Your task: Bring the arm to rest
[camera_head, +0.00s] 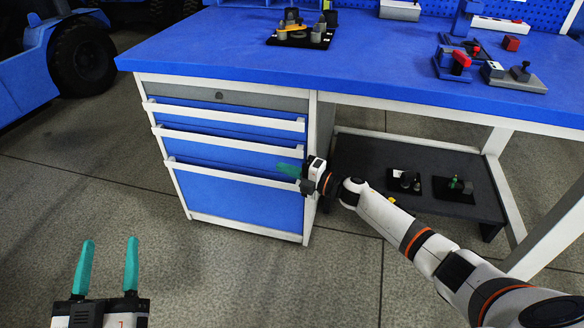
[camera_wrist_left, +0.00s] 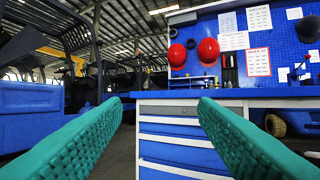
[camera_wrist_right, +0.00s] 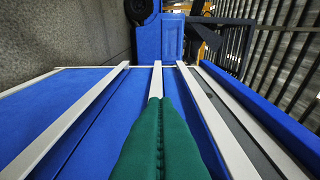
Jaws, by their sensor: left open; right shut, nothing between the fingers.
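My right arm (camera_head: 425,245) reaches in from the right in the head view. My right gripper (camera_head: 281,167) is shut and empty, its green fingers pointing left in front of the drawer cabinet (camera_head: 245,212), near the lowest white handle (camera_head: 225,176). In the right wrist view its fingers (camera_wrist_right: 156,100) are together, with tips overlapping a white drawer handle (camera_wrist_right: 157,80); I cannot tell whether they touch it. My left gripper (camera_head: 108,245) is open and empty at the lower left, over the floor. Its two green fingers (camera_wrist_left: 160,110) stand wide apart in the left wrist view.
The blue workbench (camera_head: 200,48) holds a dark tray of parts (camera_head: 301,38) and several fixtures on the right, including a grey block (camera_head: 515,79). A dark lower shelf (camera_head: 375,155) bears small parts near my right arm. A blue vehicle (camera_head: 40,75) stands left. The floor (camera_head: 60,195) around my left gripper is clear.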

